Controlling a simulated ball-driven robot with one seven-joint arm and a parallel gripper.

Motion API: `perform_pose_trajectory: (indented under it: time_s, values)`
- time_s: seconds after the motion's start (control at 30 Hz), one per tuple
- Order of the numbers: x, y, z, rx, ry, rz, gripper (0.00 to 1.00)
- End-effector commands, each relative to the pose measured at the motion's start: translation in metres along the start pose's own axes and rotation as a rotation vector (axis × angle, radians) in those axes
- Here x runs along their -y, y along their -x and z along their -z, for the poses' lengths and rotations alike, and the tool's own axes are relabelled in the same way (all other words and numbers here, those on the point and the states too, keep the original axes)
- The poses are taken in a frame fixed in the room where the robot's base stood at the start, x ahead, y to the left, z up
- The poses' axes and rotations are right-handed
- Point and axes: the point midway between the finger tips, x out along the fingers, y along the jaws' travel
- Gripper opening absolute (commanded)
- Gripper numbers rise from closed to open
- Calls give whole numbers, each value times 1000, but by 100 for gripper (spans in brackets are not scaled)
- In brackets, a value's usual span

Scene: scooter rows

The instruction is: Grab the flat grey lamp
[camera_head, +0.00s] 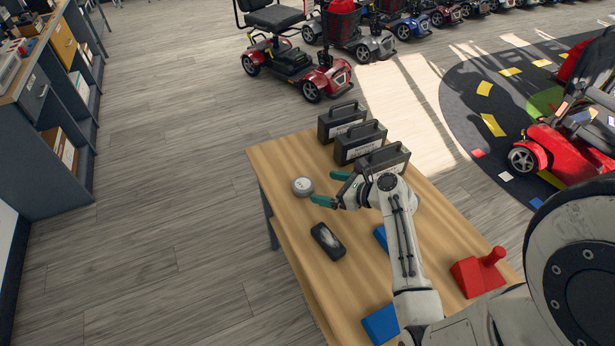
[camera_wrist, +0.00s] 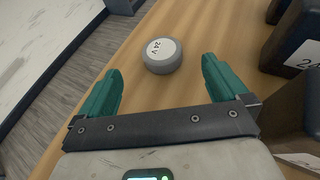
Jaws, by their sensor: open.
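The flat grey lamp (camera_head: 303,186) is a round, low puck with a pale labelled top, lying on the wooden table (camera_head: 275,160) near its left edge. In the wrist view the lamp (camera_wrist: 162,56) sits just beyond the fingertips, roughly centred between them. My gripper (camera_head: 338,188) is open, with its green fingers pointing at the lamp from the right. In the wrist view both fingers of my gripper (camera_wrist: 160,82) are spread wide with nothing between them. The lamp appears apart from both fingers.
Several black cases (camera_head: 341,120) with handles stand along the table's far right side, close to my gripper. A dark block (camera_head: 327,241) lies in front of the lamp. Blue blocks (camera_head: 381,324) and a red object (camera_head: 478,273) are nearer. Scooters (camera_head: 295,65) stand on the floor beyond.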

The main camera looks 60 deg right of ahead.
Motion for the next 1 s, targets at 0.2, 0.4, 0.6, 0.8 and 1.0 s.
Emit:
perform_pose_trajectory:
  time_s: [0.2, 0.4, 0.6, 0.8, 1.0]
  values:
    - [-1, -34, 1, -1, 2, -3, 100]
    - [-1, -51, 1, -1, 2, -3, 100]
    - [0, -72, 7, -2, 3, -4, 100]
    - [0, -98, 10, -1, 3, -2, 100]
    - [0, -104, 9, -2, 4, -2, 100]
